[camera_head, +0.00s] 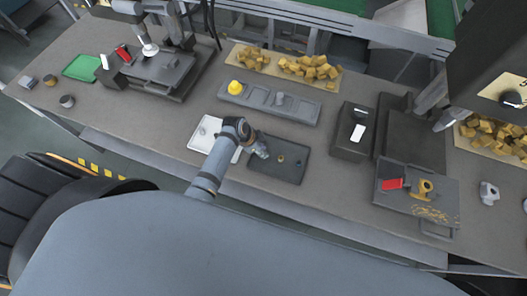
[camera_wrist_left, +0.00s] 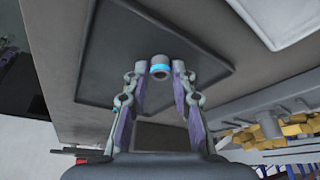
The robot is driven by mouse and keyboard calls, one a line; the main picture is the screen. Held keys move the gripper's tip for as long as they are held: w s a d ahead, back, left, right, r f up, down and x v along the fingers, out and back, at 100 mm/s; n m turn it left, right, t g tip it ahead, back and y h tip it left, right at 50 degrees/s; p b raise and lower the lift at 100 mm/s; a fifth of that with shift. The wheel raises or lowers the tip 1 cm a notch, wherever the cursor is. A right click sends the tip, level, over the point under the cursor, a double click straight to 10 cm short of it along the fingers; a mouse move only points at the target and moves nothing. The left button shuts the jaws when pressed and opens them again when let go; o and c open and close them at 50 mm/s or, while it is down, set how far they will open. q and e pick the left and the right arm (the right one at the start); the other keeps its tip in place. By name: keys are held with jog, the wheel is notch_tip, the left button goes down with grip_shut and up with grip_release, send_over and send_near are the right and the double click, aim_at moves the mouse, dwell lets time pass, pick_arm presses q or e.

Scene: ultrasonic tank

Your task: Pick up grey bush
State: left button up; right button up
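A small, hollow grey bush (camera_wrist_left: 160,70) with a bright blue band sits near the middle of the dark tray (camera_wrist_left: 105,80) in the wrist view. In the head view a small brownish ring (camera_head: 280,158) shows at the matching spot on the dark tray (camera_head: 290,172). My left gripper (camera_head: 262,151) is over the tray's left part. In the wrist view its two fingers (camera_wrist_left: 160,98) are spread, with the bush beyond and between their tips. No contact with it is clear. My right gripper is not in view.
A white tray (camera_head: 201,141) lies left of the dark one, partly behind my left arm. Behind them a grey rack (camera_head: 258,101) holds a yellow piece (camera_head: 235,87) and a grey peg (camera_head: 280,99). A dark box (camera_head: 349,147) stands to the right. Yellow blocks (camera_head: 317,71) lie at the back.

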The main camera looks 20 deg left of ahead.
pick_arm(q)
jog(key=shift+c, duration=1.3)
jog(key=shift+r, duration=0.3)
notch_tip(320, 180, up, 2)
jog(key=shift+r, duration=0.25)
jog(key=s+r+b, duration=0.3)
jog(key=s+r, duration=0.7)
jog(key=s, duration=0.4)
